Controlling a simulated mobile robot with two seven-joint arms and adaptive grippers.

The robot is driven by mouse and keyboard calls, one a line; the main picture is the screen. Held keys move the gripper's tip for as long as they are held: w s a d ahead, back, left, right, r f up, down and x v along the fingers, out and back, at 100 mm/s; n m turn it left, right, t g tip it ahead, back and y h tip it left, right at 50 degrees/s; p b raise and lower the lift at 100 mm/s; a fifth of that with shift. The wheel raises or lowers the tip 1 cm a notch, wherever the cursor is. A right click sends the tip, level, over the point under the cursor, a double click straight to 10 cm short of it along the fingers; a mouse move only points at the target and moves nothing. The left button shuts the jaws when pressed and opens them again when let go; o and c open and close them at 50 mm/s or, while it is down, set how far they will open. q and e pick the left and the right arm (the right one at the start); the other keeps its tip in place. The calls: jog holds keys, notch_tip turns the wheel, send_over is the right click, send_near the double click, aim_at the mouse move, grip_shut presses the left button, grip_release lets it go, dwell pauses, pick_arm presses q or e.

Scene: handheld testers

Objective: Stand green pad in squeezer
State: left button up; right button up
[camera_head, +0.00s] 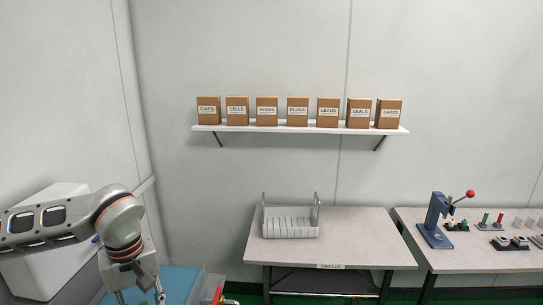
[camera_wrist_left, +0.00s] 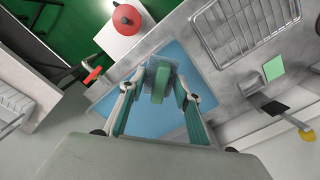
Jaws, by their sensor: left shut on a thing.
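My left gripper (camera_head: 140,297) is at the lower left in the head view, over a blue surface (camera_head: 178,283). In the left wrist view the gripper (camera_wrist_left: 160,88) is shut on a green piece that looks like the green pad (camera_wrist_left: 160,76), held between its fingertips. Its lower part is hard to make out. A blue press with a red ball lever, possibly the squeezer (camera_head: 436,222), stands on the right table, well away from the gripper. My right gripper does not show.
A slotted white rack (camera_head: 290,229) stands on the middle table (camera_head: 360,246). Small testers and coloured parts (camera_head: 510,242) sit right of the press. Labelled boxes line the shelf (camera_head: 300,129). The wrist view shows a wire basket (camera_wrist_left: 240,28) and a flat light green square (camera_wrist_left: 274,64).

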pick_arm(q)
jog(key=m, duration=0.2)
jog(key=s+d+m, duration=0.1)
jog(key=shift+d+r+m, duration=0.1)
jog(key=shift+r+m, duration=0.15)
jog(key=shift+m, duration=0.15)
jog(key=m, duration=0.1)
jog(key=d+m, duration=0.1)
jog(key=m, duration=0.1)
jog(key=shift+s+r, duration=0.15)
jog(key=shift+s, duration=0.2)
